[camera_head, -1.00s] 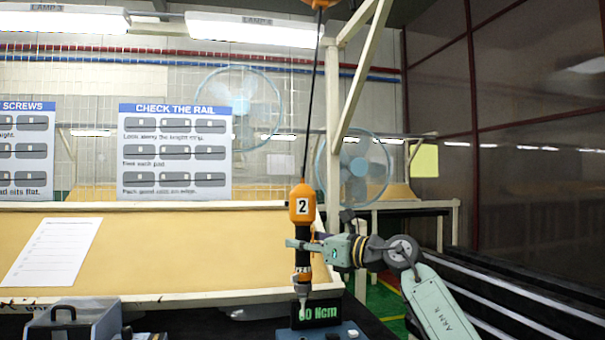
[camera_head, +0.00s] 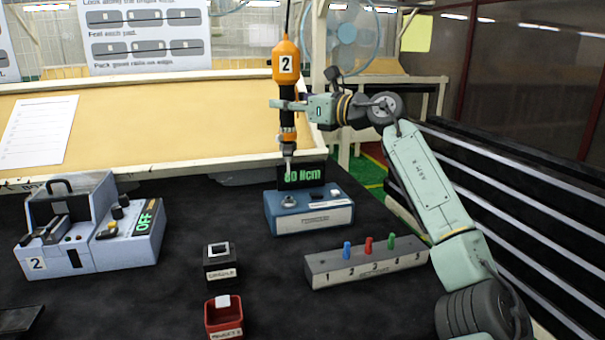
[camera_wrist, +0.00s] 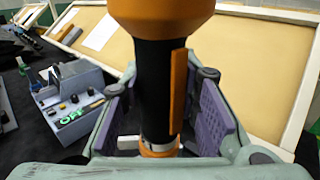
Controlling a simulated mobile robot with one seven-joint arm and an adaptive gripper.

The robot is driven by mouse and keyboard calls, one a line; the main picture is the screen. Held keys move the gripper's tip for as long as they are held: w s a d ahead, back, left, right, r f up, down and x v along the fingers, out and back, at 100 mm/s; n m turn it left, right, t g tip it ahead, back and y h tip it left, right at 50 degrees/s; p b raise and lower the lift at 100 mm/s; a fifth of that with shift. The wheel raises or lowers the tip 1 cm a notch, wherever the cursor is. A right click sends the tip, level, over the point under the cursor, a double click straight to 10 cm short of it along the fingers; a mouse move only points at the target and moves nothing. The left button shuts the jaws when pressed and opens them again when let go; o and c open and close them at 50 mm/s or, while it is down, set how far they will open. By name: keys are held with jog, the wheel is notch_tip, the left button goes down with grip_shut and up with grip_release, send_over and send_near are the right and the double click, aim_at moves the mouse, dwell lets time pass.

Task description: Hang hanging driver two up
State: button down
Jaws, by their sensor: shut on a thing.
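Driver two (camera_head: 286,68), orange and black with a white "2" label, hangs upright on a dark cord in the head view. Its tip is just in front of the display reading "80 Ncm" (camera_head: 302,175). My gripper (camera_head: 287,104) is shut on the driver's black middle part, below the orange body. In the wrist view the driver's black handle (camera_wrist: 155,85) stands between the purple finger pads of my gripper (camera_wrist: 162,112). The cord's upper end is out of the picture.
A blue controller box (camera_head: 310,212) sits below the driver. A grey numbered block (camera_head: 365,262) with coloured bits, a small black box (camera_head: 220,262), a red bin (camera_head: 224,318) and a grey machine marked "OFF" (camera_head: 95,235) stand on the dark bench. A tan sloped board (camera_head: 170,125) is behind.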

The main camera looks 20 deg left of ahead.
aim_at(285, 46)
notch_tip(285, 46, up, 8)
jog(key=p, duration=0.6)
jog(key=shift+r, duration=0.25)
notch_tip(285, 46, up, 5)
jog(key=shift+r, duration=0.1)
jog(key=shift+s+d+f+b, duration=0.15)
jog(key=shift+s+b, duration=0.3)
jog(key=shift+b, duration=0.15)
jog(key=shift+s+d+f+b, duration=0.15)
jog(key=shift+s+b, duration=0.3)
jog(key=shift+b, duration=0.1)
jog(key=s+d+r+b, duration=0.1)
jog(key=s+d+b, duration=0.1)
jog(key=s, duration=0.4)
jog(key=s+d+r+b, duration=0.1)
jog(key=s+d+b, duration=0.1)
jog(key=s+b, duration=0.2)
jog(key=shift+s+r, duration=0.2)
jog(key=shift+s, duration=1.1)
jog(key=shift+d, duration=0.1)
jog(key=c, duration=1.2)
grip_release()
